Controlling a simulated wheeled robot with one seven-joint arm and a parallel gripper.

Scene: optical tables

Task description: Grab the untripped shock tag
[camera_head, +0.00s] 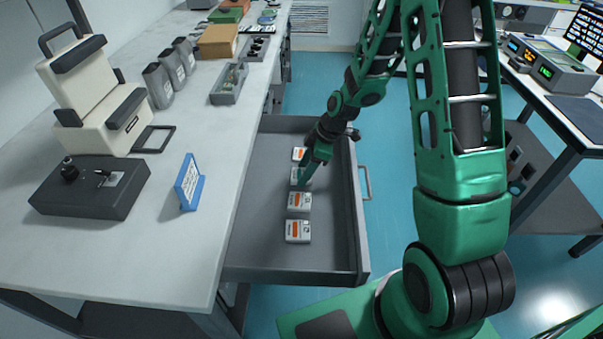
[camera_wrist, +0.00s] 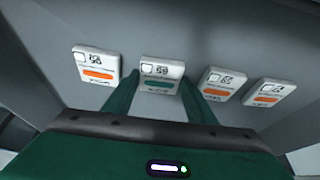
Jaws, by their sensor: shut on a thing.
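Several small white shock tags lie in a row in the open grey drawer. One tag has a green bar; it shows in the wrist view (camera_wrist: 161,72) and in the head view (camera_head: 300,177), partly behind my gripper. The others have orange bars: one left of it in the wrist view (camera_wrist: 97,66), two right of it (camera_wrist: 222,84) (camera_wrist: 269,93). My gripper (camera_wrist: 160,90) has one green finger at each side of the green-barred tag and is shut on it. In the head view my gripper (camera_head: 306,174) reaches down into the drawer. I cannot tell whether the tag is off the drawer floor.
The drawer (camera_head: 252,225) has raised walls and a handle (camera_head: 365,183) on its right side. The worktop (camera_head: 130,240) to the left holds a blue-framed sign (camera_head: 188,183), a dark box (camera_head: 90,187) and other equipment. The drawer's left floor is bare.

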